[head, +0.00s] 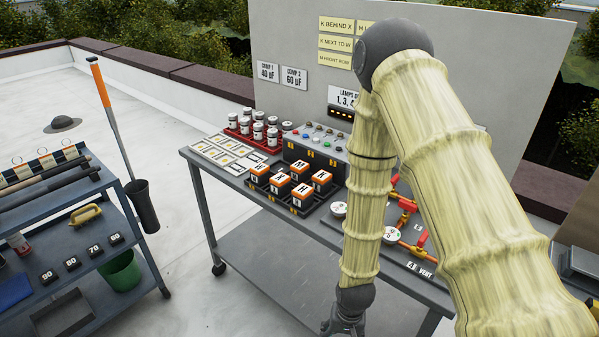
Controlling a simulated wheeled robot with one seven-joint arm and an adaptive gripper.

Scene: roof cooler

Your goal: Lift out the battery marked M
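Several block-shaped batteries with orange tops and lettered white faces stand in a black tray (281,203) on the grey cart. The battery that seems to read M (300,169) is in the back of the group, on the right of the one that seems to read W (259,172). Other batteries stand in front of and beside it; their small letters are hard to read. My gripper (342,326) hangs low at the bottom edge, in front of the cart and well below and right of the tray. It is partly cut off, and its finger opening is unclear.
White gauges (390,235) and red-handled valves (407,204) stand right of the tray, partly behind my arm. A grey lamp box (315,145) is behind it. Cards (221,151) and a red rack of jars (259,130) are back left. A tool cart (70,235) stands at left.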

